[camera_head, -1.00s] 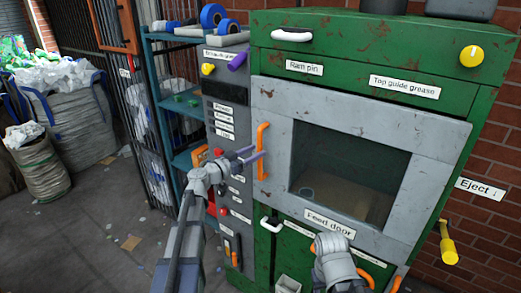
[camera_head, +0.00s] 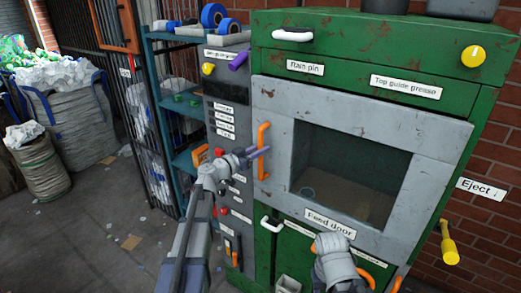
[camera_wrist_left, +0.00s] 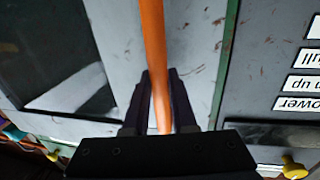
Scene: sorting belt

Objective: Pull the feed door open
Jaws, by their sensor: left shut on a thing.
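The feed door (camera_head: 275,105) is a grey, scuffed panel with a dark window on the front of the green machine. It looks closed. Its upright orange handle (camera_head: 263,140) is at the door's left edge. My left gripper (camera_head: 260,153) is shut on this handle from the left. In the left wrist view, the orange handle (camera_wrist_left: 153,40) runs between the two dark fingers of my left gripper (camera_wrist_left: 161,95).
A grey control panel (camera_head: 247,105) with buttons stands left of the door. A yellow knob (camera_head: 472,56) and a yellow eject lever (camera_head: 448,243) are at the right. A blue shelf (camera_head: 178,85) and filled bags (camera_head: 65,115) stand left.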

